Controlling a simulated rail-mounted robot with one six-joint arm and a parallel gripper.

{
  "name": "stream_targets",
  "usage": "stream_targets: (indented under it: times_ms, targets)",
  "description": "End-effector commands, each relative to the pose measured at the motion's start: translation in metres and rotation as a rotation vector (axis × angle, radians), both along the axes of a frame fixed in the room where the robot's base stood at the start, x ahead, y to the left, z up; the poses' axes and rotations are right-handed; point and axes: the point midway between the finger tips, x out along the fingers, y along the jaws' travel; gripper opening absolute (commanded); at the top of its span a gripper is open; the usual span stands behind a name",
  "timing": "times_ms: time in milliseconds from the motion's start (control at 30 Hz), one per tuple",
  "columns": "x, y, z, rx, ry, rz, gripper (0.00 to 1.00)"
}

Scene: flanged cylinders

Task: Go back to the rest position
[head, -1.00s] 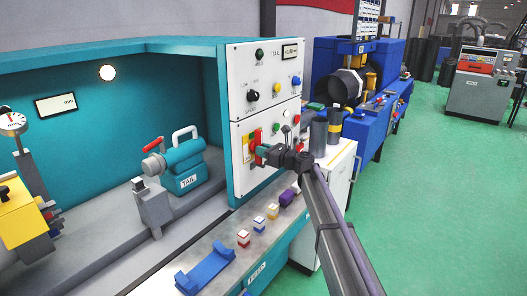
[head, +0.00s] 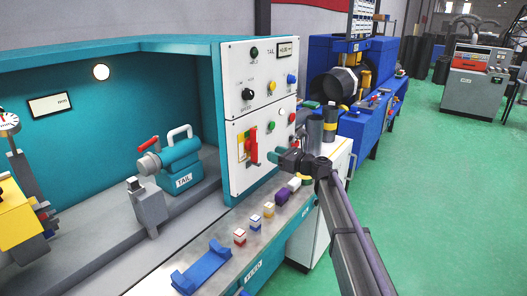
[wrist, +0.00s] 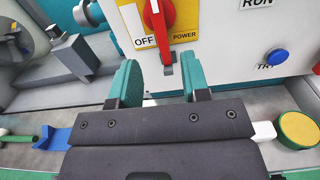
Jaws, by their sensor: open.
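My gripper (head: 275,154) is open and empty in front of the white control panel (head: 263,105). Its two teal fingers stand apart in the wrist view (wrist: 160,80). The red power switch (head: 253,146) is on the panel's lower half, left of the fingers in the head view. In the wrist view its red handle (wrist: 159,32) points down between the OFF and POWER labels, beyond the fingertips. The fingers look clear of it.
Several small coloured blocks (head: 268,210) and a blue cradle (head: 203,268) are on the ledge below the panel. Dark cylinders (head: 314,135) stand on a white cabinet behind my arm. The teal tail unit (head: 180,160) is inside the enclosure.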

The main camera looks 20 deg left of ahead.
Motion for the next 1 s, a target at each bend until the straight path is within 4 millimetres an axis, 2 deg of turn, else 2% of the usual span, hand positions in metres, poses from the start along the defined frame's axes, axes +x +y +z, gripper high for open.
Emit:
stream_targets:
  times_ms: [100, 200, 500, 567, 633, 667, 767, 800, 867, 900, 967, 1000]
  targets:
    - [-0.007, -0.021, 0.0, 0.0, 0.0, -0.002, 0.43]
    - [-0.009, -0.027, 0.0, 0.0, 0.0, 0.0, 0.43]
    - [-0.008, -0.027, 0.0, -0.004, -0.012, 0.0, 0.43]
    - [-0.01, -0.027, 0.0, -0.021, -0.065, 0.008, 0.43]
    - [-0.017, -0.026, -0.007, -0.101, -0.204, 0.047, 0.43]
    - [-0.027, -0.027, -0.015, -0.168, -0.297, 0.08, 0.43]
    - [-0.091, -0.052, -0.056, -0.484, -0.681, 0.278, 0.43]
    - [-0.116, -0.074, -0.073, -0.611, -0.822, 0.377, 0.43]
    - [-0.153, -0.112, -0.096, -0.781, -0.996, 0.539, 0.43]
    - [-0.175, -0.14, -0.11, -0.881, -1.085, 0.651, 0.43]
    - [-0.21, -0.186, -0.127, -1.014, -1.188, 0.832, 0.43]
    - [-0.234, -0.217, -0.135, -1.088, -1.233, 0.956, 0.43]
